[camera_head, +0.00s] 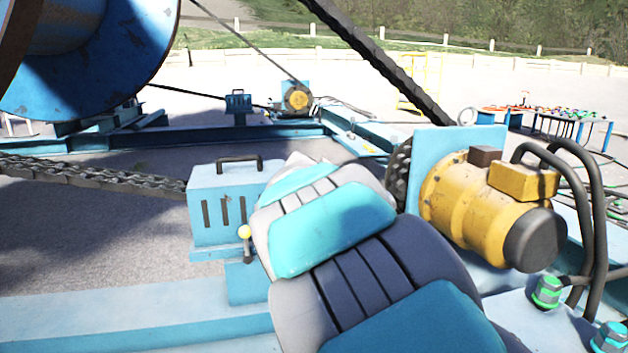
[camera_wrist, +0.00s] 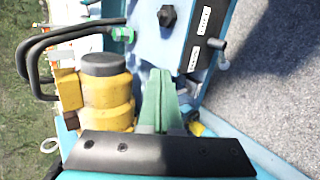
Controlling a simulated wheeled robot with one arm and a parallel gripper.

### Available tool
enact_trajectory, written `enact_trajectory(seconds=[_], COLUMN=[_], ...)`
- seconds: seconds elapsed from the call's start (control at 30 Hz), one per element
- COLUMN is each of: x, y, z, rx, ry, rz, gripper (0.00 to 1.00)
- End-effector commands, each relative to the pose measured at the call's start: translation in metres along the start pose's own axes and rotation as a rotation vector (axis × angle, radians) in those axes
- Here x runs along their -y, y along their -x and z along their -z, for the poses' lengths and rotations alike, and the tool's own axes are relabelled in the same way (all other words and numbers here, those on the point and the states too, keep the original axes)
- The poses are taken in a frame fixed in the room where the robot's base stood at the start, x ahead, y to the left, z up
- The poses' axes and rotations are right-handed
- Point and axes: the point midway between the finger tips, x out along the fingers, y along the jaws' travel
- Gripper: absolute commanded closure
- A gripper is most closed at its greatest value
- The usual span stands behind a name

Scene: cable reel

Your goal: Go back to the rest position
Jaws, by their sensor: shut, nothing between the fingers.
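My gripper (camera_wrist: 160,76) shows in the wrist view as two pale green fingers pressed together, with nothing between them. I cannot tell whether the fingers touch anything. In the head view my arm reaches from the bottom middle up toward the blue vented box, and it hides my gripper there.
The yellow motor (camera_head: 462,205) with thick black hoses stands right of my arm. Green connectors (camera_head: 547,291) sit lower right. A large blue reel (camera_head: 95,75) and chains are behind. Grey ground lies left.

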Motion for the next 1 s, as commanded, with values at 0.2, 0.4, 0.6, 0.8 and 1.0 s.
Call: enact_trajectory(seconds=[0.2,0.4,0.6,0.8,1.0], x=[0.015,0.058,0.110,0.147,0.156], y=[-0.025,-0.023,0.000,0.021,0.026], z=[-0.102,-0.181,-0.242,-0.276,-0.283], rx=[0.100,0.148,0.165,0.169,0.168], ry=[-0.073,-0.127,-0.163,-0.176,-0.179], rz=[0.265,0.511,0.736,0.871,0.903], gripper=[1.00,1.00,1.00,1.00,1.00])
